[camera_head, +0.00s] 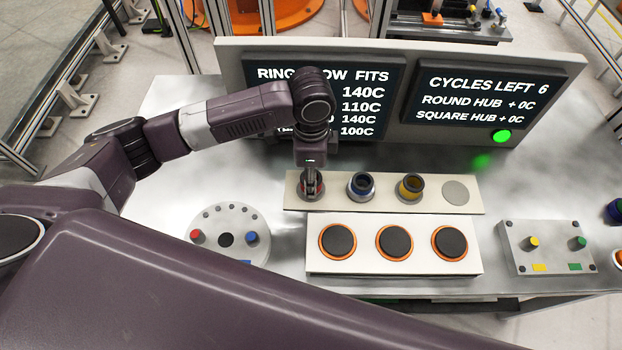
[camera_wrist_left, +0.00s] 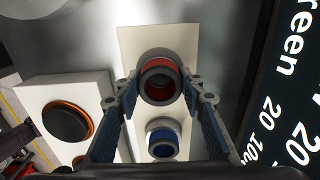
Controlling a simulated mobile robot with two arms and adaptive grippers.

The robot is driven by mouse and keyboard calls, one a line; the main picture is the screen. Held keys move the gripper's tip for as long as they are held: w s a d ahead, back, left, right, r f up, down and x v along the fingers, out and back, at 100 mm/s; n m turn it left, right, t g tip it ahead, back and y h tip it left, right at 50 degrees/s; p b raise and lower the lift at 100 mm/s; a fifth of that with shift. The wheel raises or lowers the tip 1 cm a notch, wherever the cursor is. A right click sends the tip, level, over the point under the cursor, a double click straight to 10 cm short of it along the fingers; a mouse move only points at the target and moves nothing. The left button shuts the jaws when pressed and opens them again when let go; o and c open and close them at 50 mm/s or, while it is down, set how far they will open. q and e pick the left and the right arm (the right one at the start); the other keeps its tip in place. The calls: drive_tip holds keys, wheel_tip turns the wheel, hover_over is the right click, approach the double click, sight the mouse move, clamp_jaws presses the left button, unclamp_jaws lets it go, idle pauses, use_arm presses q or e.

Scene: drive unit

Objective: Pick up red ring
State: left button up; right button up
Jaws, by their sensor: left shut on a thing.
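The red ring (camera_wrist_left: 160,84) sits between the two blue-padded fingers of my left gripper (camera_wrist_left: 160,90) in the left wrist view. My left gripper (camera_head: 311,190) is shut on it, above the leftmost seat of the pale strip (camera_head: 332,188). The ring (camera_head: 302,186) is mostly hidden by the gripper in the head view. I cannot tell whether it is lifted off the strip. My right gripper is not in view.
A blue ring (camera_head: 360,185) and a yellow ring (camera_head: 410,186) stand to the right on the strip, then an empty grey seat (camera_head: 455,192). A white block (camera_head: 360,268) with three orange-rimmed discs lies in front. A display panel (camera_head: 400,130) stands behind.

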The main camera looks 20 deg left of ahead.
use_arm(q)
wheel_tip(320, 180, up, 22)
drive_tip(key=p, duration=0.4)
drive_tip(key=shift+r, duration=0.15)
idle(0.4)
